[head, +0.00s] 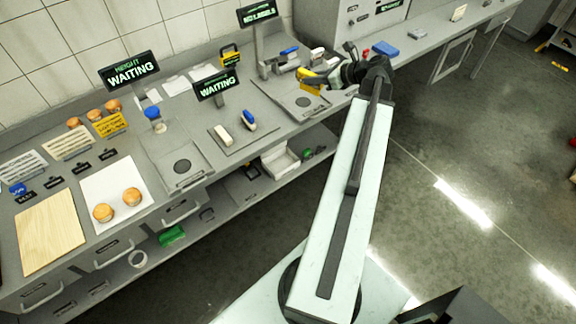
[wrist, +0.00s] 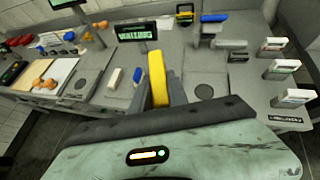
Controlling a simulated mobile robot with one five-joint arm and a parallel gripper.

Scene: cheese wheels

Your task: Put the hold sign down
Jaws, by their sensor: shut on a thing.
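My gripper (head: 330,76) is shut on a yellow sign, which I take to be the hold sign (head: 309,77). In the wrist view the yellow sign (wrist: 158,78) stands edge-on between the two fingers of my gripper (wrist: 160,92), so its face and wording are hidden. In the head view the sign is at the right part of the grey counter (head: 275,150), over or near a grey plate with a dark disc (head: 305,101). I cannot tell whether its lower edge touches the surface.
Two displays reading WAITING (head: 130,70) (head: 217,86) stand at the back left. A white block (head: 222,134) and a blue-topped brush (head: 249,121) lie on a middle plate. A blue-handled tool (head: 287,51) lies behind the gripper. Orange cheese wheels (head: 131,196) sit on a white sheet at left.

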